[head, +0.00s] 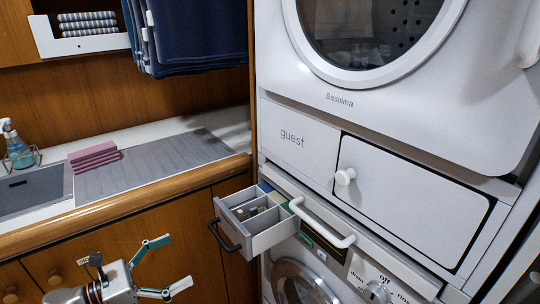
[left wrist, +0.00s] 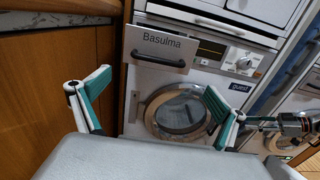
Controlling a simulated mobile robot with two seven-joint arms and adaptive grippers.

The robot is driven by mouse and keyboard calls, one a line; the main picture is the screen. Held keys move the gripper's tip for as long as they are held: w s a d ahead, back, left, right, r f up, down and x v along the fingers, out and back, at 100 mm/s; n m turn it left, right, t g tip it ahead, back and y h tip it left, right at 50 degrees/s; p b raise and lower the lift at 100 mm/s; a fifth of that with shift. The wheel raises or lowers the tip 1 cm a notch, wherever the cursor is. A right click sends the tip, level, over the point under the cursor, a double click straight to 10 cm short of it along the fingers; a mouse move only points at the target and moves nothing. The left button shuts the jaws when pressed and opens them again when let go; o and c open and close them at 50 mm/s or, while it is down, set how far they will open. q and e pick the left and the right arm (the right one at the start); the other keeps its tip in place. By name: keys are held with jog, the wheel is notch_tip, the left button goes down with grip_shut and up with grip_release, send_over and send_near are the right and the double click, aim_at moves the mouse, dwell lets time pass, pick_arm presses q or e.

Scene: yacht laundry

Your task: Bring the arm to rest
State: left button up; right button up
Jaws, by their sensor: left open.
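My left gripper (head: 172,264) is in the lower left of the head view, in front of the wooden cabinet. Its two teal-padded fingers are spread wide with nothing between them. The left wrist view also shows the open fingers (left wrist: 155,90), with the washer beyond them. The gripper is apart from the pulled-out detergent drawer (head: 262,240), which is to its upper right. A metal arm part (left wrist: 292,124) at the right of the left wrist view looks like my right gripper; its jaws cannot be made out.
The drawer with its dark handle (head: 225,235) juts out from the washer (head: 300,282). A white bar handle (head: 322,224) is beside it. Wooden cabinet doors (head: 110,240) stand behind my left gripper. The counter above holds pink folded cloths (head: 94,156) and a soap bottle (head: 18,150).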

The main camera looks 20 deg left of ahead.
pick_arm(q)
jog(key=s+d+f+m+g+y+p, duration=0.1)
jog(key=s+d+f+m+y, duration=0.1)
jog(key=s+d+f+m, duration=0.2)
jog(key=s+d+f+m+g+y+p, duration=0.1)
jog(key=s+d+f+m+y, duration=0.2)
jog(key=m, duration=1.4)
jog(key=s+d+f+m+g+y+p, duration=0.1)
jog(key=s+d+f+m+y, duration=0.2)
jog(key=s+d+f+m, duration=0.3)
notch_tip(320, 180, down, 8)
jog(key=d+m, duration=0.2)
jog(key=m, duration=0.3)
jog(key=shift+d+f+m+g+p, duration=0.15)
jog(key=shift+d+m+g+p, duration=0.15)
jog(key=shift+g+p, duration=0.1)
pick_arm(e)
jog(key=shift+s+a+r, duration=0.2)
jog(key=shift+r, duration=0.35)
jog(key=shift+s+a+r, duration=0.2)
jog(key=shift+r, duration=0.35)
jog(key=shift+w+r, duration=0.2)
jog(key=shift+r, duration=0.1)
jog(key=shift+s+f, duration=0.1)
jog(key=shift+f, duration=0.15)
